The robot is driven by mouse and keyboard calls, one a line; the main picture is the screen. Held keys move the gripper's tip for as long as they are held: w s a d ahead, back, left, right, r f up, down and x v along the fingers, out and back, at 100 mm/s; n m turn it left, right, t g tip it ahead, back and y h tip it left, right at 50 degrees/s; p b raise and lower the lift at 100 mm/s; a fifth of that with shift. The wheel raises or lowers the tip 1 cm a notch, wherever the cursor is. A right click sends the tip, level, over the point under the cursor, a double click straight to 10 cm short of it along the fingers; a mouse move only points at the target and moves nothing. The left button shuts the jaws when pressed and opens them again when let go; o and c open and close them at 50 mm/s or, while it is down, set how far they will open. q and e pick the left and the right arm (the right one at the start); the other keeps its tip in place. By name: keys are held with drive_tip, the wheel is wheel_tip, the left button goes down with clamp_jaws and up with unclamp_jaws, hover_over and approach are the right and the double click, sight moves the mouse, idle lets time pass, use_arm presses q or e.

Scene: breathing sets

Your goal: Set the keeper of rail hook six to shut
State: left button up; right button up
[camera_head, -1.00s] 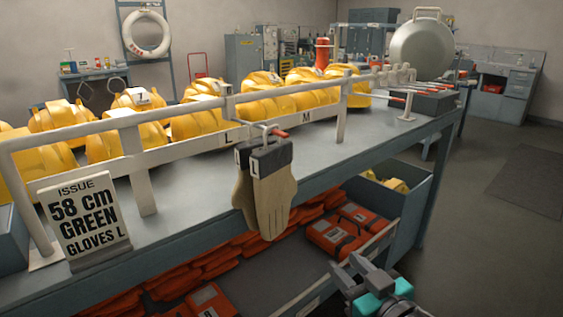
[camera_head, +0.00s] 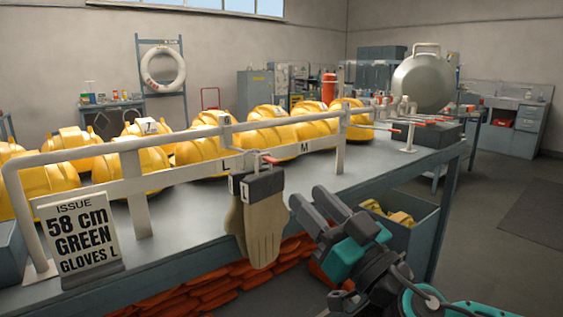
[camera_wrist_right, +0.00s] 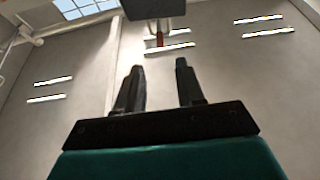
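A white rail (camera_head: 180,137) runs above the bench edge. One hook with a red-tipped keeper (camera_head: 269,159) holds a pair of tan gloves (camera_head: 260,225) with dark cuffs. More hooks with red tips (camera_head: 432,120) stand out near the rail's right end. I cannot read any hook number, nor tell whether a keeper is shut. My right gripper (camera_head: 308,196) is open and empty, right of the gloves and apart from them. In the right wrist view its fingers (camera_wrist_right: 158,66) stand apart, below a dark block (camera_wrist_right: 155,8) and a small red piece (camera_wrist_right: 160,40). My left gripper is out of view.
Several yellow helmets (camera_head: 265,130) stand behind the rail. A grey-blue bin (camera_head: 425,226) with yellow items and orange packs (camera_head: 215,290) are below the bench top. The floor at right is clear.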

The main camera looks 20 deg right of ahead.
sight(271, 160)
drive_tip(key=p+x, duration=0.2)
drive_tip(key=x, duration=0.6)
drive_tip(key=shift+w+a+r+p, duration=0.1)
drive_tip(key=shift+w+a+p, duration=0.05)
drive_tip(key=shift+w+p, duration=0.2)
drive_tip(key=shift+s, duration=0.1)
clamp_jaws()
